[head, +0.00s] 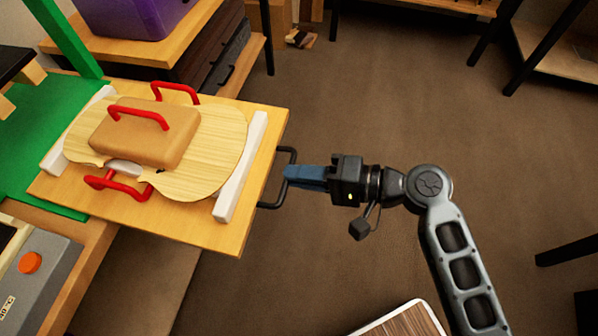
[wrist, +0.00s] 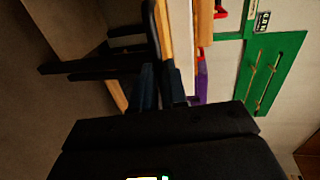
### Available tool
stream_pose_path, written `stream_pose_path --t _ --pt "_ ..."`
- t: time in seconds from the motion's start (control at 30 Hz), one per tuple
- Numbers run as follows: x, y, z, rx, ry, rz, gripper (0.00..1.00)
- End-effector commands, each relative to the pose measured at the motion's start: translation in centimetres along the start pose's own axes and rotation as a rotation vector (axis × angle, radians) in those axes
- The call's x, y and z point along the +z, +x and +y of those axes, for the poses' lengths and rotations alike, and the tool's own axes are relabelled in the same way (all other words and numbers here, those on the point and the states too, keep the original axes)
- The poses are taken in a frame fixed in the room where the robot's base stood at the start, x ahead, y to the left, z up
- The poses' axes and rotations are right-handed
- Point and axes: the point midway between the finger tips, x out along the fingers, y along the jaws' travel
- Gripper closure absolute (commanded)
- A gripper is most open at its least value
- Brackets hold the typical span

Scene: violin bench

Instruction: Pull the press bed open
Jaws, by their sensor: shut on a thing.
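The press bed (head: 150,222) is a flat wooden board that sticks out to the right of the green press frame (head: 68,38). A black handle (head: 271,204) is fixed to its right edge. My gripper (head: 290,177) is shut on this handle, with blue fingers around its outer bar. In the wrist view the fingers (wrist: 160,88) close on the dark handle (wrist: 152,35) beside the wooden edge. On the bed lies a pale violin-shaped plate (head: 222,150) with a brown block (head: 150,140) on top, red handles (head: 140,117) and white rails (head: 240,168).
A grey box with an orange button (head: 30,262) stands at the lower left. A shelf holds a purple bin (head: 130,15) behind the bed. Another wooden-topped piece (head: 405,322) is at the bottom. The brown floor (head: 400,100) right of the bed is mostly clear.

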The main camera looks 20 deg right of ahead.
Motion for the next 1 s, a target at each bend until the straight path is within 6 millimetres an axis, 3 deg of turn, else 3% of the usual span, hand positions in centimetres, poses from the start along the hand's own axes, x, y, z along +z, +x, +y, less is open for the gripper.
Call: stream_pose_path --t 0.03,0.07,0.17,0.47,1.0 --pt "0.0 0.0 0.1 0.002 0.001 0.001 1.00" --pt "0.0 0.0 0.1 0.002 0.001 0.001 0.86" --pt "0.0 0.0 0.1 0.002 0.001 0.001 0.77" --pt "-0.1 -0.3 0.1 0.001 0.001 0.002 0.77" --pt "0.0 -7.4 0.1 0.002 0.001 0.002 0.77"
